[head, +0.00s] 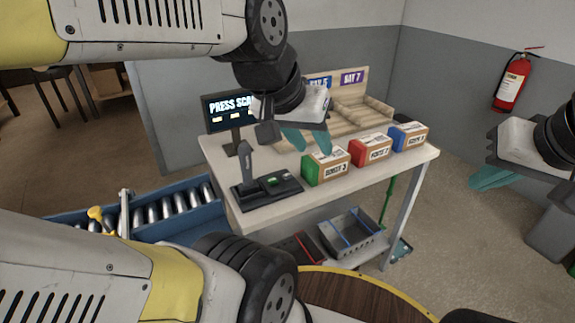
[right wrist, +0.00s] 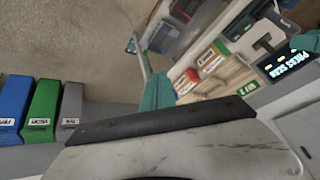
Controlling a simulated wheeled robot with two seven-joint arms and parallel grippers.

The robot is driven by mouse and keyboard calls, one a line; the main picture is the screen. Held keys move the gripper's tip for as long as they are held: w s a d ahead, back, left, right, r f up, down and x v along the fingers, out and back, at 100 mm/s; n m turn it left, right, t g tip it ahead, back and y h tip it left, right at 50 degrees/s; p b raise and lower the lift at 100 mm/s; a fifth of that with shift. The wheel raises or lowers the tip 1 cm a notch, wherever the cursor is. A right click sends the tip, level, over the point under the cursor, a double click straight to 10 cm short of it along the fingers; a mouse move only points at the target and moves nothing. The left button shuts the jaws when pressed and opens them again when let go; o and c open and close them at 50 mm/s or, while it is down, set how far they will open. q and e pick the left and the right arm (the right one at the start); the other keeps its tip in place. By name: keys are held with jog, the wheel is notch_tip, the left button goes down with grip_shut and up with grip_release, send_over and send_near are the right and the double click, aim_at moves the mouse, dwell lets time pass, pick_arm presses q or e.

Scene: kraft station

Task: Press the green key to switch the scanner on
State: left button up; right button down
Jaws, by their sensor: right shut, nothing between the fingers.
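The scanner (head: 262,193) is a black unit with an upright stem at the table's left front corner. Its small green key (head: 276,181) shows on top. A black monitor (head: 229,104) behind it reads "PRESS SCA…", partly covered by my left gripper; it also shows in the right wrist view (right wrist: 284,66). My left gripper (head: 308,143) hangs above and behind the scanner, near the boxes, apart from the key. Its teal fingers are spread and empty. My right gripper (head: 491,178) is right of the table, far from the scanner, with its teal fingers shut and empty.
Green, red and blue-ended boxes (head: 373,149) stand along the front of the white table (head: 232,207). A wooden sloped rack (head: 357,110) is behind them. Grey baskets (head: 353,232) sit on the lower shelf. A roller conveyor (head: 168,209) is at left, and a fire extinguisher (head: 511,83) hangs at right.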

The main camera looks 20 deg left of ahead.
jog(key=shift+w+a, duration=0.1)
jog(key=w+a+n+y, duration=0.1)
jog(key=w+a+y, duration=0.1)
jog(key=w+a, duration=0.7)
jog(key=g+y, duration=0.1)
jog(key=y, duration=0.2)
send_over(274, 182)
notch_tip(274, 182, down, 14)
jog(key=shift+f, duration=0.15)
jog(key=shift+a, duration=0.1)
jog(key=shift+f, duration=4.4)
jog(key=shift+f, duration=0.15)
